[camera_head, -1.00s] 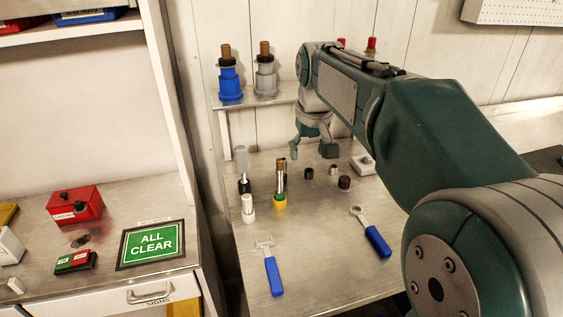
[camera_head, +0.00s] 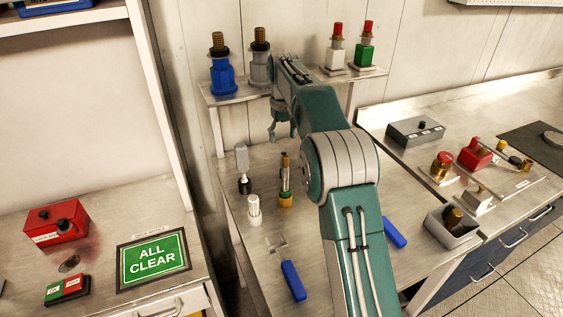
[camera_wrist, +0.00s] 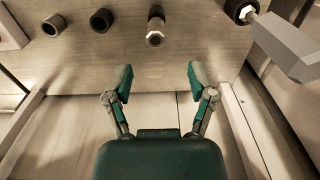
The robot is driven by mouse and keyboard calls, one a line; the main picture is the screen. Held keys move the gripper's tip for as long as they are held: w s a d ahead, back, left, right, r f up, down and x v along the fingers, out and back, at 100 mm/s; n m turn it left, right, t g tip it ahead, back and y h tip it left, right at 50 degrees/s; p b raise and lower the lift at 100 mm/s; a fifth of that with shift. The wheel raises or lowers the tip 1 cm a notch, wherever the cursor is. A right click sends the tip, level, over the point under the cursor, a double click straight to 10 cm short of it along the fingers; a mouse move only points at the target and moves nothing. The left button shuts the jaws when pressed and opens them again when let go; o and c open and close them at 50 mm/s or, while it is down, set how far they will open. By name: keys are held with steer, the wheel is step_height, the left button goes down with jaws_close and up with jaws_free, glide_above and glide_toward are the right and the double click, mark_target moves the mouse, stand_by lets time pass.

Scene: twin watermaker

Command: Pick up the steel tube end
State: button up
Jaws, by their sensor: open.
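My gripper (camera_head: 282,132) is open and empty above the back of the steel table, below the shelf. Its two spread fingers also show in the wrist view (camera_wrist: 158,82). Ahead of them in the wrist view stands a small dark stub with a bright hexagonal end (camera_wrist: 155,38), apart from the fingers. Two dark rings (camera_wrist: 53,25) (camera_wrist: 101,20) lie to its left. I cannot tell for certain which piece is the steel tube end. In the head view my arm hides the small parts on the table's right side.
A grey-handled tool (camera_head: 242,165), a brass rod in a yellow base (camera_head: 285,200) and a white ribbed piece (camera_head: 254,210) stand on the table. Blue-handled tools (camera_head: 293,281) (camera_head: 395,233) lie nearer. The shelf (camera_head: 235,95) holds blue, grey, red and green fittings.

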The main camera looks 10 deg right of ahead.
mark_target(284, 153)
steer(key=f, duration=0.3)
steer(key=shift+d, duration=0.35)
steer(key=f, duration=0.5)
steer(key=shift+a, duration=0.3)
steer(key=shift+f, duration=0.4)
steer(key=shift+d+f, duration=0.2)
steer(key=shift+d, duration=0.1)
steer(key=c, duration=0.8)
steer(key=shift+a, duration=0.15)
jaws_close()
